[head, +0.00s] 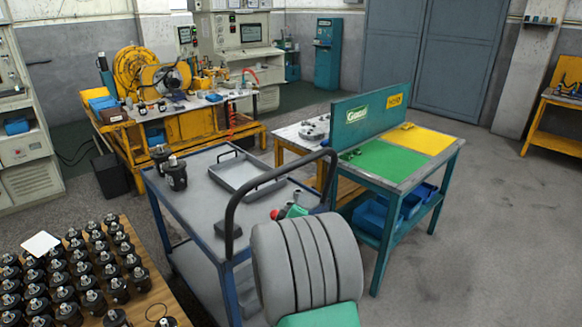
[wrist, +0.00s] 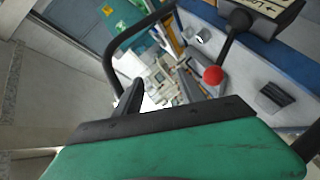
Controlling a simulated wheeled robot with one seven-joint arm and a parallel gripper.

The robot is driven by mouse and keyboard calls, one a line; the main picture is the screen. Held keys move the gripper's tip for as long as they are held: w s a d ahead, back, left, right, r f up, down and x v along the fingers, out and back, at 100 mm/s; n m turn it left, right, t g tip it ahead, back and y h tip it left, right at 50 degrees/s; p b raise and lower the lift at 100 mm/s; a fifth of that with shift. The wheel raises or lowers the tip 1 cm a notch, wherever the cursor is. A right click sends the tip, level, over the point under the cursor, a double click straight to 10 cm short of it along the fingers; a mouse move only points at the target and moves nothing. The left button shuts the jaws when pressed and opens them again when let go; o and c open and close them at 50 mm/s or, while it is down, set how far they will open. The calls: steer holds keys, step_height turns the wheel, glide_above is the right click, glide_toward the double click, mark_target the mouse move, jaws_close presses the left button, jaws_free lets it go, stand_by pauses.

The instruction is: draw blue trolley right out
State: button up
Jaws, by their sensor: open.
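The blue trolley (head: 205,252) has a blue frame, a grey top and a black arched handle (head: 280,168) at its near right end. Motors stand at its far left corner, and a shallow grey tray (head: 240,178) lies on top. In the wrist view the black handle (wrist: 112,62) arches at the upper left, close to my gripper (wrist: 158,92). My gripper is open, its two dark fingers apart and pointing away. I cannot tell whether a finger touches the handle.
A green and yellow topped workbench (head: 392,158) stands close to the trolley's right. A wooden table crowded with black motors (head: 66,290) is at the lower left. A yellow test bench (head: 160,115) stands behind. Open floor (head: 480,235) lies at the right.

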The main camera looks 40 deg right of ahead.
mark_target(291, 166)
steer(key=r+n+t, duration=0.1)
steer(key=r, duration=0.2)
steer(key=w+r+n+t+h, duration=0.1)
steer(key=r+n, duration=0.1)
steer(key=r, duration=0.1)
steer(key=w+r+n+t, duration=0.1)
steer(key=r, duration=0.1)
steer(key=shift+w+a+r+n+t+h, duration=0.1)
steer(key=shift+a+r+n+t+h, duration=0.2)
steer(key=shift+r, duration=0.1)
steer(key=p+x, duration=0.2)
steer(key=x, duration=0.5)
steer(key=shift+w+d, duration=0.15)
steer(key=shift+c, duration=0.4)
jaws_close()
